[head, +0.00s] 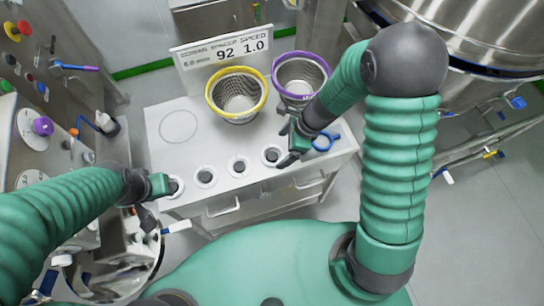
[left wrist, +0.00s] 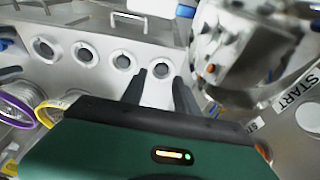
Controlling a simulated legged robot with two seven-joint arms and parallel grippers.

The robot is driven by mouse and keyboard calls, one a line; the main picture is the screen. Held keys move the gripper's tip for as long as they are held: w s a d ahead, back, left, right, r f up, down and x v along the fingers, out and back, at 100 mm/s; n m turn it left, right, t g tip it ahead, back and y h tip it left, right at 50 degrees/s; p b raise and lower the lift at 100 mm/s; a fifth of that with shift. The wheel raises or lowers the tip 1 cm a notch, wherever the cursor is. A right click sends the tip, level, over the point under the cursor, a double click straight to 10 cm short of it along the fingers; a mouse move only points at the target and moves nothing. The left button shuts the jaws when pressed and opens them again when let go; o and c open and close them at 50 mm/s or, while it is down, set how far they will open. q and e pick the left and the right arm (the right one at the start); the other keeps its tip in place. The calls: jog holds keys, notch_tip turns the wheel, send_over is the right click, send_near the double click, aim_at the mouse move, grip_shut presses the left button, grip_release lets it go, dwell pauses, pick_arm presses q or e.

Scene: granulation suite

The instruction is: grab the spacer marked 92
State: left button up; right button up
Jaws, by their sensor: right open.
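Several white spacer rings with dark centres sit in a row along the table's front: the far-left ring (head: 175,187), then a second ring (head: 205,177), a third ring (head: 239,166) and a fourth ring (head: 272,155). No marking on them is legible. My right gripper (head: 284,152) is open just right of the fourth ring. My left gripper (head: 160,200) is beside the far-left ring. In the left wrist view its fingers (left wrist: 160,80) are apart, with the end ring (left wrist: 163,68) just beyond the tips and nothing held.
A yellow-rimmed basket (head: 237,93) and a purple-rimmed basket (head: 300,74) stand at the table's back. A blue-handled thing (head: 323,141) is right of my right gripper. A control panel (head: 35,140) is at left, a steel vessel (head: 490,35) at upper right. The table's back left (head: 160,150) is clear.

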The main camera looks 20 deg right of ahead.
aim_at(272, 155)
jog(key=shift+x, duration=1.2)
jog(key=x, duration=0.4)
jog(key=shift+w+a+f+b, duration=0.1)
jog(key=shift+w+f+b, duration=0.2)
jog(key=shift+w, duration=0.25)
jog(key=c, duration=1.6)
